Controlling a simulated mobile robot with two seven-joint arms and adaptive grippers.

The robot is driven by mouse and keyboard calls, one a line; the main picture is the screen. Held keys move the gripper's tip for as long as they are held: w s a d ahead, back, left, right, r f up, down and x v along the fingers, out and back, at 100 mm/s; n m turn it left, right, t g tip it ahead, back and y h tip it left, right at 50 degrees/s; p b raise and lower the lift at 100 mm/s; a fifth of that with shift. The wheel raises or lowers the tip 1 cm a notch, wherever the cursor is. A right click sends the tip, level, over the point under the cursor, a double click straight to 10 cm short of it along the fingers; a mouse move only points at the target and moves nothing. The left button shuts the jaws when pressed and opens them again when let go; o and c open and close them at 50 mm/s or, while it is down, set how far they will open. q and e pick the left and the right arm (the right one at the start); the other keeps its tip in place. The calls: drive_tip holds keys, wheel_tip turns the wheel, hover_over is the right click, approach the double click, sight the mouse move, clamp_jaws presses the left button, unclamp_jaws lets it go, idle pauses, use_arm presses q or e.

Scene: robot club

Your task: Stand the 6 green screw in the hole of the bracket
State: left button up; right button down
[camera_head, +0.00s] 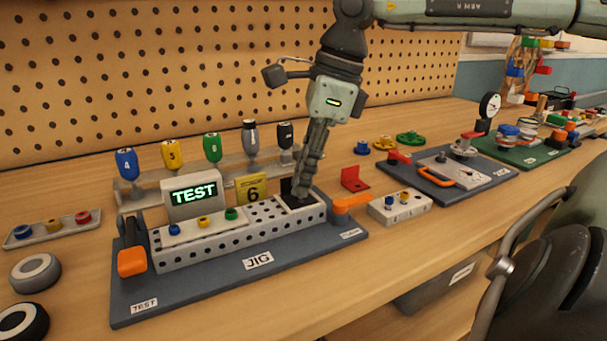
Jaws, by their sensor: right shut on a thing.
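My right gripper (300,190) points down over the right end of the white perforated jig (190,248). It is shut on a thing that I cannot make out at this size. Its tips are at a dark bracket-like piece (286,187) on the jig; whether they touch it is unclear, and its hole is hidden. A green screw-like piece (231,213) stands on the jig beside a yellow one (204,221) and a blue one (174,229). A yellow card with a 6 (252,190) stands behind. My left gripper is out of view.
A rack holds several drivers, including a green-handled one (212,147). The TEST display (194,192) stands behind the jig. Orange clamp handles (132,261) flank it. At right are a red bracket (352,178) and a small grey block (400,208) with small screws.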

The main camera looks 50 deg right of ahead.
drive_tip(key=shift+f+b, duration=0.15)
drive_tip(key=shift+b, duration=0.25)
idle(1.3)
drive_tip(key=shift+f+b, duration=0.6)
idle(0.5)
drive_tip(key=c, duration=1.7)
unclamp_jaws()
drive_tip(key=shift+r, duration=0.15)
drive_tip(key=shift+r+p, duration=1.15)
drive_tip(key=shift+r, duration=0.15)
drive_tip(key=shift+r+p, duration=0.65)
drive_tip(key=shift+r, duration=0.65)
